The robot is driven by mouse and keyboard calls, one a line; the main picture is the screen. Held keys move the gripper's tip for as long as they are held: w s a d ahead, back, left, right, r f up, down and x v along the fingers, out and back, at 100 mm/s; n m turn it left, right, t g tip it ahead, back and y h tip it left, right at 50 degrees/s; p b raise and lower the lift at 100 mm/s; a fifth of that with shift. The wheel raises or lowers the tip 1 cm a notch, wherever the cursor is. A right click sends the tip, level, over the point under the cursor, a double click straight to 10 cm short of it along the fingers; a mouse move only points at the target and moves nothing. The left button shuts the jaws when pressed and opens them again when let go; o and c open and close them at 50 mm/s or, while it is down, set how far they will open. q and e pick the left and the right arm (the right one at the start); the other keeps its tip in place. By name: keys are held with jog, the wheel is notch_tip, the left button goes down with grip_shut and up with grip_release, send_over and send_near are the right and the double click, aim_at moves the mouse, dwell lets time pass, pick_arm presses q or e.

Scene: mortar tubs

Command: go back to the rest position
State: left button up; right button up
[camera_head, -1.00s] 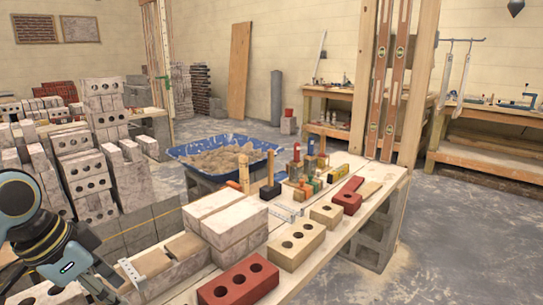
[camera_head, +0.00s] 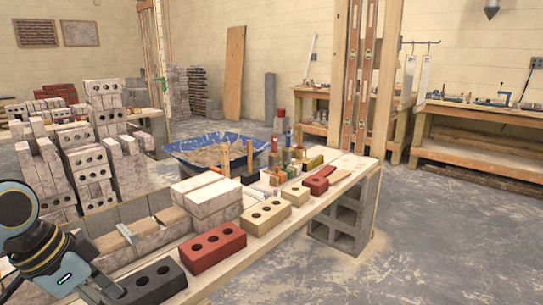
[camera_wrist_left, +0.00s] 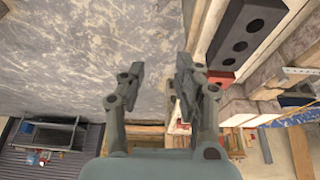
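My left gripper (camera_wrist_left: 160,72) is open and empty in the left wrist view, its two fingers apart over the grey concrete floor (camera_wrist_left: 75,60), beside the workbench. In the head view my left arm comes in at the lower left, and its gripper is partly cut off by the bottom edge. My right gripper is in neither view. A black brick (camera_head: 148,285) with holes lies on the near end of the bench, close to the left arm; it also shows in the left wrist view (camera_wrist_left: 240,45). A red brick (camera_head: 213,247) lies behind it.
The plank bench (camera_head: 282,222) carries more bricks, tools and stacked blocks (camera_head: 208,195). A blue mortar tub (camera_head: 180,147) stands behind it. Block stacks (camera_head: 90,165) fill the left. A wooden post with levels (camera_head: 360,75) rises at the far end. The floor (camera_head: 440,230) on the right is clear.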

pick_arm(q)
jog(key=s+a+f+n+g, duration=0.1)
jog(key=s+f, duration=0.4)
jog(key=f, duration=0.3)
jog(key=s+f+n+g, duration=0.2)
jog(key=s+f, duration=0.3)
jog(key=f, duration=0.3)
jog(key=s+a+f+n+g, duration=0.1)
jog(key=s+f, duration=0.4)
jog(key=f, duration=0.4)
jog(key=s+a+f+n+t+y, duration=0.1)
jog(key=s+f+n+y, duration=0.1)
jog(key=s+f, duration=0.7)
jog(key=s+a+f+n+y, duration=0.1)
jog(key=s+f, duration=0.7)
jog(key=s, duration=0.8)
jog(key=shift+s+a+f+n+t+y, duration=0.15)
jog(key=shift+a+f+n+t+y, duration=0.25)
jog(key=shift+a+n, duration=0.2)
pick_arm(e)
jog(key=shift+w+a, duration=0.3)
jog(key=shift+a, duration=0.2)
